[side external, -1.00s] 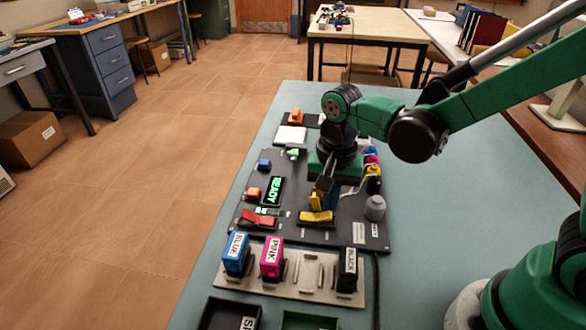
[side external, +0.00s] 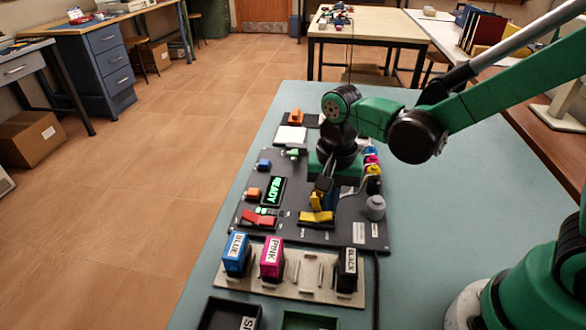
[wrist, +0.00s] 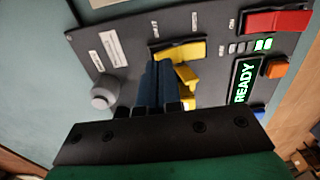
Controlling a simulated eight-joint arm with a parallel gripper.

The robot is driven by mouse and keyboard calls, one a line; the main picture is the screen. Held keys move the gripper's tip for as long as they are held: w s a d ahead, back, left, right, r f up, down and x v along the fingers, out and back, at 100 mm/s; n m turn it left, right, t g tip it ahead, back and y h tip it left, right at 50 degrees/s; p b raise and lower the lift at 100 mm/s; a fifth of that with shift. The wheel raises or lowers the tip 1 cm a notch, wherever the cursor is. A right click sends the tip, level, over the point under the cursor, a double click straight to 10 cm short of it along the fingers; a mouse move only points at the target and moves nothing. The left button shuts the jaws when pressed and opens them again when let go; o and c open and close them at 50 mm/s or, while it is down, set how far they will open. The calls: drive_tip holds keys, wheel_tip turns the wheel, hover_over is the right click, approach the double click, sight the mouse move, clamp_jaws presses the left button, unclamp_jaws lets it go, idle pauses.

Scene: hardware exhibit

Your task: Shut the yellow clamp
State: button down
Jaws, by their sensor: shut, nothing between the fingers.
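The yellow clamp (side external: 317,216) is on the dark panel, with a flat yellow bar and a yellow lever part (side external: 315,201) rising from it. In the wrist view the yellow clamp (wrist: 181,51) shows just beyond my fingertips, partly hidden by them. My gripper (side external: 322,188) points down at the lever, its fingers together and empty. In the wrist view my gripper (wrist: 160,68) overlaps the clamp's left part; I cannot tell whether it touches.
A red switch (side external: 259,218) and a lit READY display (side external: 275,191) lie left of the clamp. A grey knob (side external: 375,208) stands close on its right. Blue (side external: 236,256), pink (side external: 272,260) and black (side external: 347,270) labelled blocks stand in front on a beige rack.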

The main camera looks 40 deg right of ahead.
sight(329, 217)
drive_tip(key=shift+f, duration=1.3)
drive_tip(key=shift+r, duration=3.5)
drive_tip(key=s+d+r+n+t, duration=0.3)
drive_tip(key=d+r+n+t, duration=0.1)
drive_tip(key=n+t, duration=0.3)
drive_tip(key=shift+d+n, duration=0.75)
drive_tip(key=shift+n, duration=0.25)
drive_tip(key=shift+s+r, duration=0.1)
